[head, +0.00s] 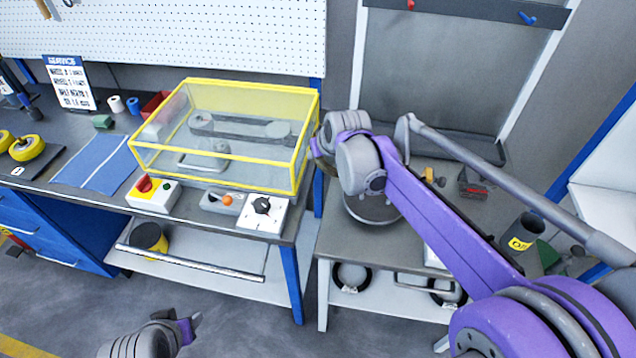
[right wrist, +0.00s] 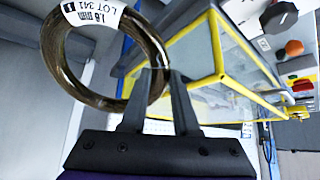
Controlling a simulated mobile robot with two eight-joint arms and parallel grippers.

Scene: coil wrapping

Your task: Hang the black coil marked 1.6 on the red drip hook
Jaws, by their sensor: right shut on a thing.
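My right gripper (right wrist: 167,80) is shut on the side of a dark, brownish-black coil (right wrist: 72,88) in the right wrist view. Its white label reads "mm" and "LOT 341"; the size looks like 1.6, but the digit is not fully clear. In the head view my right wrist is beside the yellow-framed case, and its fingers are hidden. The red hook (head: 410,4) is on the dark rail at the top, well above my right wrist, partly cut off by the frame. My left gripper (head: 190,326) is low at the bottom left, away from everything; its opening is unclear.
A blue hook (head: 528,18) sits on the same rail (head: 465,10). The yellow-framed clear case (head: 225,120) stands on the left bench. Tagged dark coils (head: 350,276) lie on the right table's lower shelf. A dark cup (head: 524,232) stands on the right.

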